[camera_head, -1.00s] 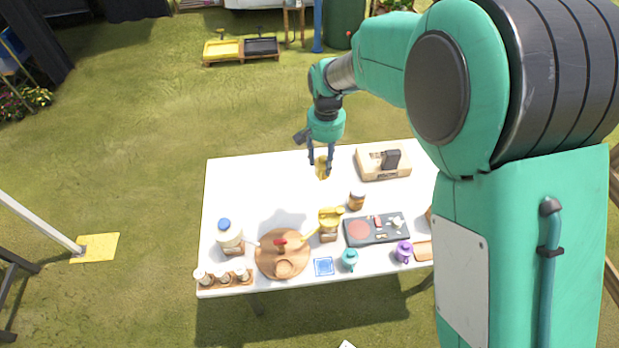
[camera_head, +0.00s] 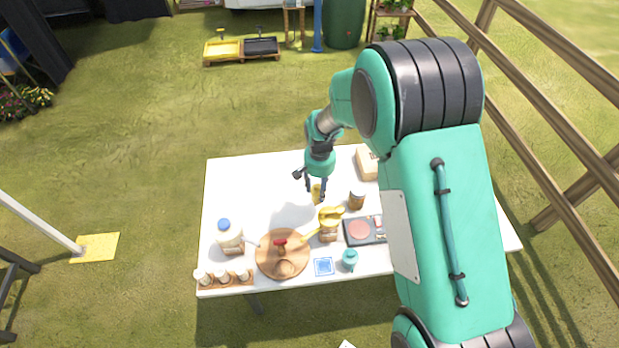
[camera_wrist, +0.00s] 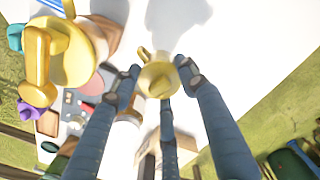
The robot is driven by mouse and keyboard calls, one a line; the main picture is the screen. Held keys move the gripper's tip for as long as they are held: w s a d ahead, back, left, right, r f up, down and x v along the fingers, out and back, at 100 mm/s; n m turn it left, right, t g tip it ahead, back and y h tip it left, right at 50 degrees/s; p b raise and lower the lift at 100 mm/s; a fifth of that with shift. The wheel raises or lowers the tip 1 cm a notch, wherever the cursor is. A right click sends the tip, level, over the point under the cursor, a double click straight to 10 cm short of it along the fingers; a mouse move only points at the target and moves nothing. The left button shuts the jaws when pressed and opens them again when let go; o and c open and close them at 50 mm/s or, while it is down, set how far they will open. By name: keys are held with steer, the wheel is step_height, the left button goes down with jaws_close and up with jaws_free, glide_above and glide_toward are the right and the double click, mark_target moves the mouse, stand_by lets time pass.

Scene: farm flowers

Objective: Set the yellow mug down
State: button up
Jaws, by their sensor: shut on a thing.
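The yellow mug (camera_head: 317,194) is in my gripper (camera_head: 315,188), above the white table in the head view. I cannot tell whether its base touches the tabletop. In the wrist view the mug (camera_wrist: 160,78) sits between the fingers of my gripper (camera_wrist: 158,84), with its handle toward the upper left. The fingers are shut on it and hide part of its side. The white table (camera_head: 240,190) is bare to the left of the mug.
A yellow-topped container (camera_head: 330,217) stands close in front of the mug, and a brown jar (camera_head: 357,200) stands to its right. My arm hides the table's right side.

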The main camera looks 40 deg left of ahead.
steer(key=shift+f, duration=0.7)
steer(key=shift+w+a, duration=0.1)
steer(key=shift+w+a+f, duration=0.1)
steer(key=shift+w+a, duration=0.05)
steer(key=shift+a, duration=0.05)
steer(key=w+a+f, duration=0.1)
steer(key=w+a, duration=0.9)
steer(key=a, duration=0.1)
steer(key=shift+a+f, duration=0.15)
steer(key=shift+a, duration=0.05)
steer(key=shift+f, duration=0.1)
steer(key=shift+f+b, duration=0.3)
steer(key=shift+f, duration=1.4)
steer(key=shift+f, duration=0.1)
